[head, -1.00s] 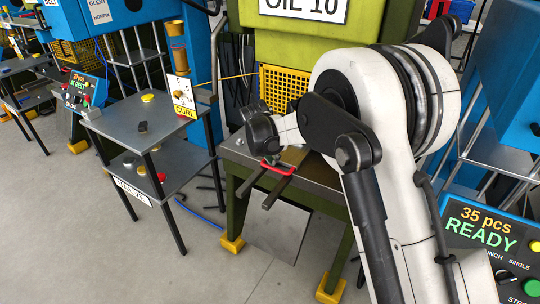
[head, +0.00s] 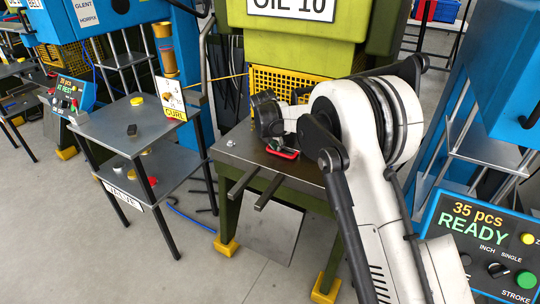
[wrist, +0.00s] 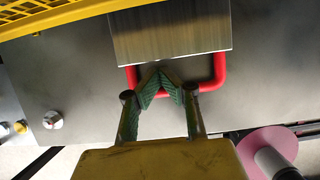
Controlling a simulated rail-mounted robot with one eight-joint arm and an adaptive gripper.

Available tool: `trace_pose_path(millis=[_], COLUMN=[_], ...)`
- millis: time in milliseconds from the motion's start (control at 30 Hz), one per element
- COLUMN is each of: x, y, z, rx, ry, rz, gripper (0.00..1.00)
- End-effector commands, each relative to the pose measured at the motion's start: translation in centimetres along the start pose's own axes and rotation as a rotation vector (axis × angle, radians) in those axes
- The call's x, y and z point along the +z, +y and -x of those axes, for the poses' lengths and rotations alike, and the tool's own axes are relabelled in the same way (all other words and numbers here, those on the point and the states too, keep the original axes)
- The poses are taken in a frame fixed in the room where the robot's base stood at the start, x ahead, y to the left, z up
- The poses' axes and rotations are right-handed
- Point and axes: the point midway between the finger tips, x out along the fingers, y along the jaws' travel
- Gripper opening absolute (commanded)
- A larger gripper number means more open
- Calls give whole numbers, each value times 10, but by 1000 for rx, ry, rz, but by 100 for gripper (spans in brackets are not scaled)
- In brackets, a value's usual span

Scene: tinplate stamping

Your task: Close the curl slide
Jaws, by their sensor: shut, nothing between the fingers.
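The curl slide shows in the wrist view as a brushed metal plate (wrist: 172,35) with a red U-shaped handle (wrist: 221,72) at its near edge. In the head view the red handle (head: 284,154) sits over the grey bench top of the green press, behind two bare rails (head: 257,187). My gripper (wrist: 160,76) is shut and empty, its green-padded fingertips meeting over the handle's front bar. I cannot tell whether they touch it. In the head view my arm hides most of the slide and the fingers.
A yellow mesh guard (head: 283,84) stands close behind the slide. A bolt head (wrist: 52,120) sits on the bench top to the left. A two-tier table (head: 127,124) with a CURL sign (head: 172,97) stands left. A control panel (head: 488,245) reading READY is at the lower right.

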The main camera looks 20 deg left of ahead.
Motion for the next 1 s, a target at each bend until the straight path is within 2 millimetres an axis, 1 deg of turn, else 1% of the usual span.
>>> trace_pose_path(millis=[100,367,500,567,667,800,1000], x=[3,3,3,4,5,7,9], y=[0,0,0,-1,-2,-4,-6], z=[-2,-2,4,10,25,52,82], rx=[0,0,0,0,-1,-2,-3], ry=[1,1,1,1,1,1,0], rz=[0,0,0,0,-1,-5,-8], gripper=[0,0,0,0,0,0,0])
